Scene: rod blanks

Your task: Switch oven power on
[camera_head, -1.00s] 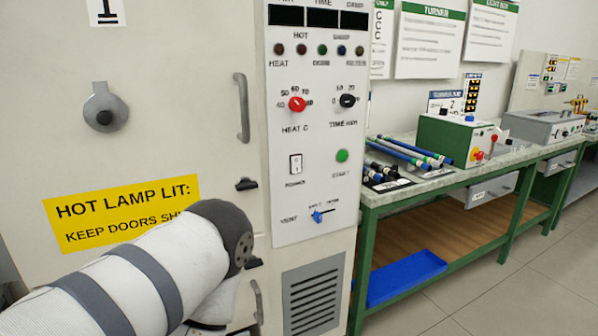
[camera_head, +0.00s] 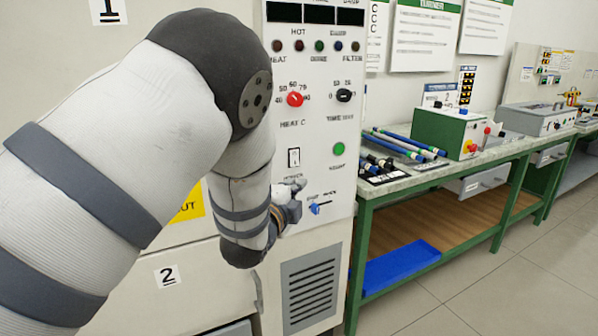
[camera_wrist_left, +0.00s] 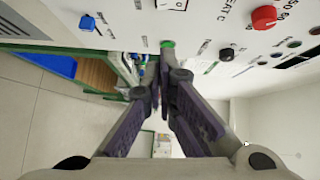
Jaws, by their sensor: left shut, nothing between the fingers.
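The oven's control panel (camera_head: 320,225) is a pale upright face. Its power switch (camera_head: 294,157) is a small white rocker in a dark frame, below the red heat knob (camera_head: 295,99). Its setting is too small to read. My left gripper (camera_head: 296,186) is at the panel just below the switch, partly over the label there. In the left wrist view the fingers (camera_wrist_left: 160,85) are shut and empty, and the switch (camera_wrist_left: 172,4) is cut off at the top edge. I cannot tell whether the fingertips touch the panel. My right gripper is not in view.
Near the switch are the green start button (camera_head: 338,149), the black time knob (camera_head: 344,95) and the blue vent lever (camera_head: 314,208), close beside my gripper. A green-framed bench (camera_head: 400,183) with rods stands to the right. My left arm covers much of the oven doors.

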